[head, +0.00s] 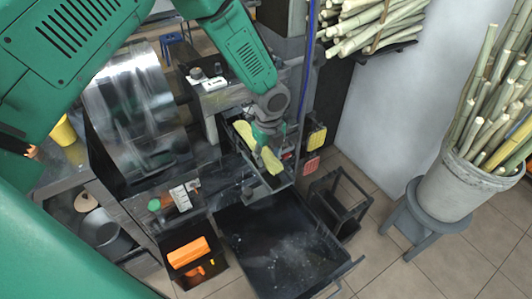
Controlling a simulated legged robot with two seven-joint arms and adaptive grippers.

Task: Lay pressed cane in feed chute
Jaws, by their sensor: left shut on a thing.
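My left gripper (262,132) reaches down from the top centre and is shut on the pressed cane (271,160), a flattened yellow-green piece. One part of the cane shows on each side of the fingers, and the fingers hide its middle. The cane is over the front of the press, by a dark narrow opening that may be the feed chute; I cannot tell whether it touches the chute. The press has a large shiny metal drum (135,110) to the left. My right gripper is not in view.
A black tray (285,250) juts out below the cane. An orange object (188,252) lies in a dark bin. A grey bucket of cane stalks (462,190) stands on a stool (410,218) at right. More stalks (375,25) lie on a shelf. A dark rack (340,200) stands on the floor.

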